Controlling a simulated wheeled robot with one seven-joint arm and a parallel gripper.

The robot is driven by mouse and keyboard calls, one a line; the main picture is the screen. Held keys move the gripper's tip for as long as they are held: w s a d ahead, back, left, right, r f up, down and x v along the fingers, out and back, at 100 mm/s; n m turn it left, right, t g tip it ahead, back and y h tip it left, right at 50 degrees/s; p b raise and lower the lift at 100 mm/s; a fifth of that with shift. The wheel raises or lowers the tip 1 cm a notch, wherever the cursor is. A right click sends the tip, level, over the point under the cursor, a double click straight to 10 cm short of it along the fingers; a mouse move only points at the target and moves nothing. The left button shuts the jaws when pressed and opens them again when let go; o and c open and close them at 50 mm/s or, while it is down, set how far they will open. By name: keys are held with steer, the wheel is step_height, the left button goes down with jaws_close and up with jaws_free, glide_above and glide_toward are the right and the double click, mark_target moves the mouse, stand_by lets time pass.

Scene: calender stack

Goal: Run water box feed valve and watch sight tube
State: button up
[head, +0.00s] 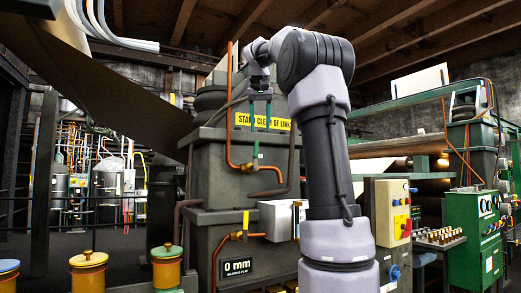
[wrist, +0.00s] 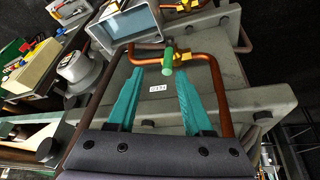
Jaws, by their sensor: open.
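My gripper (head: 260,128) points down in front of the grey machine housing, its two teal fingers apart and empty. In the wrist view the open fingers (wrist: 160,73) reach toward a brass valve (wrist: 182,59) with a green handle (wrist: 168,60) on a copper pipe. The handle lies just beyond and between the fingertips; I cannot tell whether anything touches. In the head view the valve (head: 248,167) sits below the fingers. A second brass valve (head: 238,236) with a yellow handle is lower down. I cannot identify a sight tube with certainty.
A yellow "STAND CLEAR OF LINKS" sign (head: 262,121) is behind my fingers. A "0 mm" display (head: 238,267) is below. The copper pipe (wrist: 222,100) bends close beside the right finger. A grey-framed box (wrist: 125,24) juts out near the valve. A button panel (head: 393,212) stands right.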

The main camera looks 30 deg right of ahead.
mark_target(257, 148)
steer(key=w+f+n, duration=0.1)
steer(key=f, duration=0.1)
steer(key=w+f+n+y, duration=0.1)
steer(key=f, duration=0.2)
steer(key=w+f+y, duration=0.1)
steer(key=w+f, duration=0.1)
steer(key=f, duration=0.1)
steer(key=shift+d+n, duration=0.3)
steer(key=shift+n, duration=0.1)
jaws_close()
steer(key=shift+d, duration=0.1)
stand_by(1.3)
